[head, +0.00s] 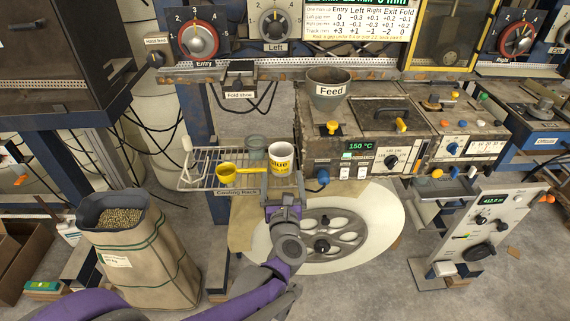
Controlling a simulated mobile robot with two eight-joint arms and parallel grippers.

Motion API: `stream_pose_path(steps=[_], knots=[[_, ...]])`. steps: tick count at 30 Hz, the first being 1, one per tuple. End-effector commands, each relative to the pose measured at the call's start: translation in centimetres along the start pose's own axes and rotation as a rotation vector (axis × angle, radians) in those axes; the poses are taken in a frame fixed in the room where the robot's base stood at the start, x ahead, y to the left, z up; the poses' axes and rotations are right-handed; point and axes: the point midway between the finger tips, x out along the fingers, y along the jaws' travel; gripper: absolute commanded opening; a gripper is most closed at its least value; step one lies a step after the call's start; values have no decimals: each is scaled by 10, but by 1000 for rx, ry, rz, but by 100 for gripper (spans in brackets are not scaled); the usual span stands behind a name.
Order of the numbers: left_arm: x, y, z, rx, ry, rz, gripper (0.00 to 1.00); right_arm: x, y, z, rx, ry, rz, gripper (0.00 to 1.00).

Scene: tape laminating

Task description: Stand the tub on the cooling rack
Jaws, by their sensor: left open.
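The tub (282,153) is white with a yellow glue label and stands upright at the right end of the cooling rack (202,157). The rack is a wire shelf with a name label on its front edge. My left gripper (283,181) is open, just in front of and below the tub in this view. The gripper and wrist hide the tub's base and the rack's right front corner, so I cannot tell exactly what the base rests on. My right gripper is not in view.
A yellow scoop (227,175) lies on the rack, left of the tub. The machine with the feed funnel (328,88) rises right of the rack. A sack of pellets (140,250) stands on the floor at left.

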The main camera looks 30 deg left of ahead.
Motion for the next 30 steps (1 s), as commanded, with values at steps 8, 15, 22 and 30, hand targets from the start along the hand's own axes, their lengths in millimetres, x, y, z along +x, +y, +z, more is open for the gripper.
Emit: stream_pose_path(steps=[8,15,22,30], knots=[[37,0,1,5,-1,-2,100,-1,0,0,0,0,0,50],[55,-2,6,6,0,-3,100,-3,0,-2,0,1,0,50],[88,-2,10,7,-1,-3,100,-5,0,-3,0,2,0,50],[91,-2,9,7,-1,-5,96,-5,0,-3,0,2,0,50]])
